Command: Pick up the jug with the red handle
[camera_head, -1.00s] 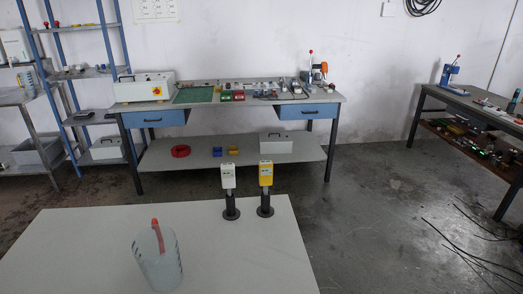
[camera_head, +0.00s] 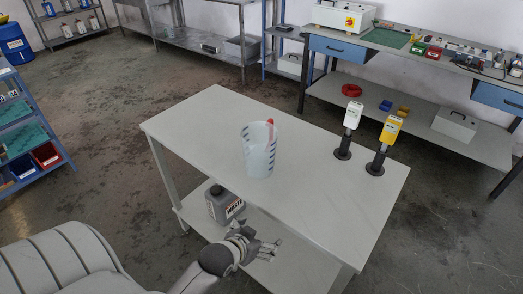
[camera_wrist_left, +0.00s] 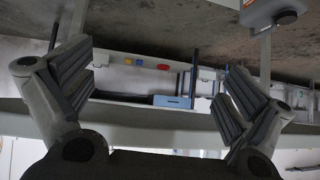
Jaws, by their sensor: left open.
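The jug (camera_head: 257,152) is translucent with dark marks on its side and a red handle (camera_head: 270,134). It stands upright on the white table (camera_head: 215,115), near the table's middle. My left gripper (camera_head: 270,249) is in front of the table's near edge, lower in the head view than the jug and apart from it. In the left wrist view my left gripper (camera_wrist_left: 155,90) has its fingers spread wide with nothing between them. The jug does not show clearly in that view. My right gripper is in neither view.
A white device (camera_head: 353,115) and a yellow device (camera_head: 390,130) stand on dark stands at the table's right end. A grey waste canister (camera_head: 222,203) sits on the lower shelf. A workbench (camera_head: 430,62) is behind.

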